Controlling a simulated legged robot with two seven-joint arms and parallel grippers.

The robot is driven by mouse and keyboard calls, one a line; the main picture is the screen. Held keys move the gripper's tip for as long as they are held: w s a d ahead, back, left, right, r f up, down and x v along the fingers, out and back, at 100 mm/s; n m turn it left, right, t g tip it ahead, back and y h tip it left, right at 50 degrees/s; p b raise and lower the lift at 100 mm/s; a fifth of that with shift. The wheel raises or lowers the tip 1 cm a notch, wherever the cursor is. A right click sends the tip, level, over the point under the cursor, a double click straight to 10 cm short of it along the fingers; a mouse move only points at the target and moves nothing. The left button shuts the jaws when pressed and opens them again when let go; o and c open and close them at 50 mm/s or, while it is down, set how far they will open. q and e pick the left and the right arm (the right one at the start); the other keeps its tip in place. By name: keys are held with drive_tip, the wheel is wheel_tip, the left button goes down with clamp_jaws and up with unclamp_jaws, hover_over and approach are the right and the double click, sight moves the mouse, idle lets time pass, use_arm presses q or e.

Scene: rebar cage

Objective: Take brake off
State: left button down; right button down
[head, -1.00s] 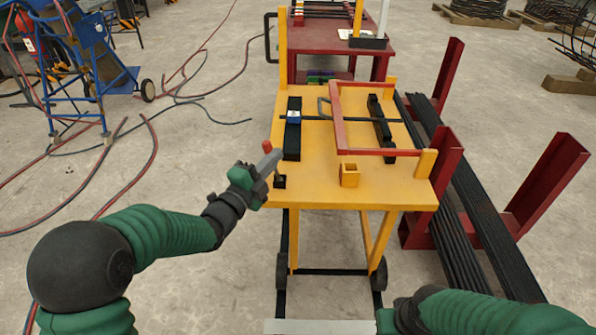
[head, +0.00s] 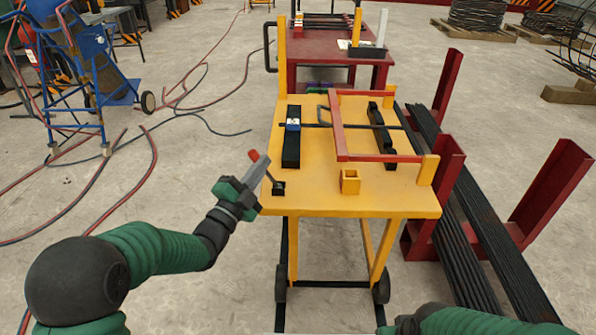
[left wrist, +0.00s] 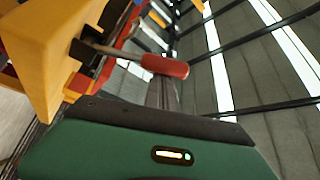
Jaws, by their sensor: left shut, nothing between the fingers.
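The brake lever has a red handle (head: 254,156) on a thin grey rod rising from a black base (head: 278,188) at the near left corner of the yellow cart top (head: 320,198). The lever leans to the left, out past the cart's edge. My left gripper (head: 258,172) is shut and empty, right beside the lever; in the head view I cannot tell whether they touch. In the left wrist view the red handle (left wrist: 165,66) lies beyond the dark gripper edge (left wrist: 150,110), not gripped. My right gripper (head: 400,326) shows only partly at the bottom edge.
The cart carries black blocks (head: 291,145), a red frame (head: 340,128) and a square yellow socket (head: 350,182). A red table (head: 340,50) is behind. Hoses cross the left floor.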

use_arm(q)
drive_tip(key=shift+a+f, duration=0.15)
drive_tip(key=shift+a, duration=0.15)
drive_tip(key=p+v, duration=0.4)
drive_tip(key=v, duration=1.2)
drive_tip(key=shift+s, duration=0.35)
